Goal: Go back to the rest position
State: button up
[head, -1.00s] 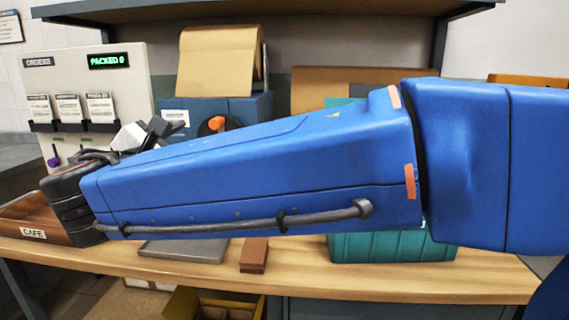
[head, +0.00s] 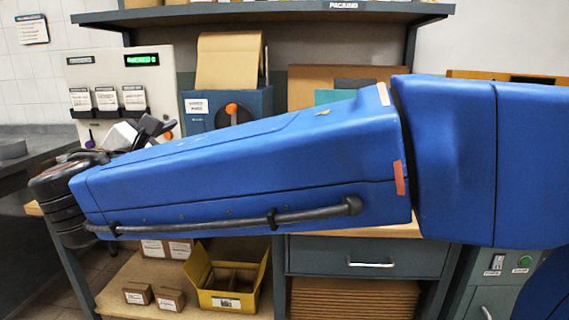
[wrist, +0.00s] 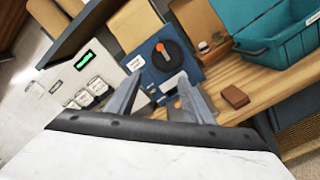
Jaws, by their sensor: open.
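My gripper (wrist: 155,100) shows in the wrist view with its two grey fingers spread apart and nothing between them. It hangs in front of the packing bench and points toward the blue machine with the orange knob (wrist: 166,57). In the head view my blue arm stretches across the middle of the picture, and the gripper end (head: 140,132) is partly hidden behind the dark wrist at the left.
The wooden bench (wrist: 262,88) holds a brown block (wrist: 235,97) and a teal crate (wrist: 282,45). An orders panel (head: 110,75) stands at the back left. Below are a yellow box (head: 228,300), small cartons (head: 170,300) and a drawer unit (head: 365,258). A dark counter (head: 35,145) lies at the left.

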jog(key=w+d+f+m+g+h, duration=0.1)
jog(key=d+f+m+g, duration=0.3)
jog(key=d, duration=0.8)
jog(key=w+d+f+m+g+h, duration=0.1)
jog(key=d+f+m+g+h, duration=0.3)
jog(key=d, duration=0.7)
jog(key=w+d+f+m+g+y, duration=0.15)
jog(key=d+f, duration=0.45)
jog(key=d, duration=0.6)
jog(key=s+d+f+m+g, duration=0.3)
jog(key=s+d+f+m, duration=0.5)
jog(key=s+d+f, duration=0.4)
jog(key=s+d+f+m+y, duration=0.3)
jog(key=s+f+m, duration=0.3)
jog(key=s+m, duration=0.2)
jog(key=shift+s+f+m+g+y, duration=0.2)
jog(key=shift+s+m+g+y, duration=0.15)
jog(key=shift+s+y, duration=0.7)
